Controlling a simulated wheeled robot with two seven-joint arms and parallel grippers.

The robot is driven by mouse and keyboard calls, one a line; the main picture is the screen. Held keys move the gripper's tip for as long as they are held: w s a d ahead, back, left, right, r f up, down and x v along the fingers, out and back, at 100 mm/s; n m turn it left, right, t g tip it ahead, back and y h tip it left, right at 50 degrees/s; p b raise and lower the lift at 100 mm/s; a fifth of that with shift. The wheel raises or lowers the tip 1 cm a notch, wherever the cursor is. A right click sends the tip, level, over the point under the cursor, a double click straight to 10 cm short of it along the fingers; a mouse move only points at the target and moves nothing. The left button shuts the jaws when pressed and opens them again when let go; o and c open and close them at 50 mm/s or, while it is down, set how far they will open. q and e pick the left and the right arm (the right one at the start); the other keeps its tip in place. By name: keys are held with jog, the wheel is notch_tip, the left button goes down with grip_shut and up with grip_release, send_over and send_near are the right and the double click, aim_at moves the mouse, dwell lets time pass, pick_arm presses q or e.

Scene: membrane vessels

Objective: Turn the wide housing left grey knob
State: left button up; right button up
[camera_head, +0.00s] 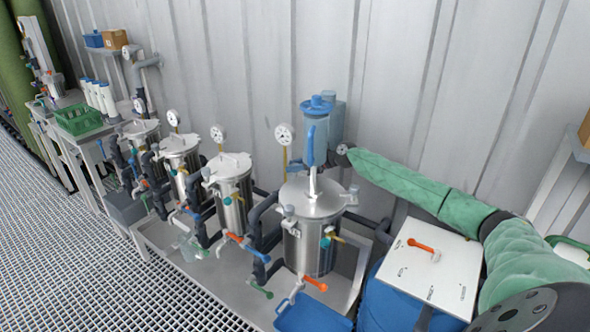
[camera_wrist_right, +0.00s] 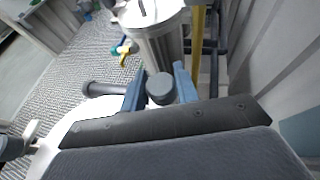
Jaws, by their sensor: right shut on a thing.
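The wide housing (camera_head: 308,245) is the large steel vessel in the middle of the head view. Small grey fittings sit at the left (camera_head: 288,211) and right (camera_head: 352,190) of its lid. My right arm reaches in from the right, and my right gripper (camera_head: 310,160) is above the lid. In the right wrist view, the blue fingers (camera_wrist_right: 160,90) stand on either side of a round grey knob (camera_wrist_right: 160,86) and are shut on it. The head view does not show this contact clearly. My left gripper is in neither view.
Narrower steel vessels (camera_head: 232,200) stand in a row to the left, with gauges, dark pipes and coloured valve handles. A corrugated wall (camera_head: 420,90) is close behind. A white-topped box (camera_head: 430,275) stands at right, a blue bin (camera_head: 312,318) in front. Grating floor (camera_head: 110,280) lies open at left.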

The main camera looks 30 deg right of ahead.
jog(key=shift+f+n+g+y+b, duration=0.1)
jog(key=shift+n+g+y+b, duration=0.55)
jog(key=shift+n+g+y, duration=0.35)
jog(key=shift+n, duration=0.3)
jog(key=shift+n+g+y, duration=0.5)
jog(key=shift+n+g, duration=0.2)
jog(key=shift+g, duration=0.1)
jog(key=shift+n+g+y, duration=0.4)
jog(key=shift+n+g, duration=0.5)
jog(key=shift+g, duration=0.1)
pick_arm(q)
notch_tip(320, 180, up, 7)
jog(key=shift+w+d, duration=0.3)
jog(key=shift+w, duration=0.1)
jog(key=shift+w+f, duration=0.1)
pick_arm(e)
jog(key=shift+n+g, duration=0.3)
jog(key=o, duration=1)
jog(key=shift+c, duration=0.2)
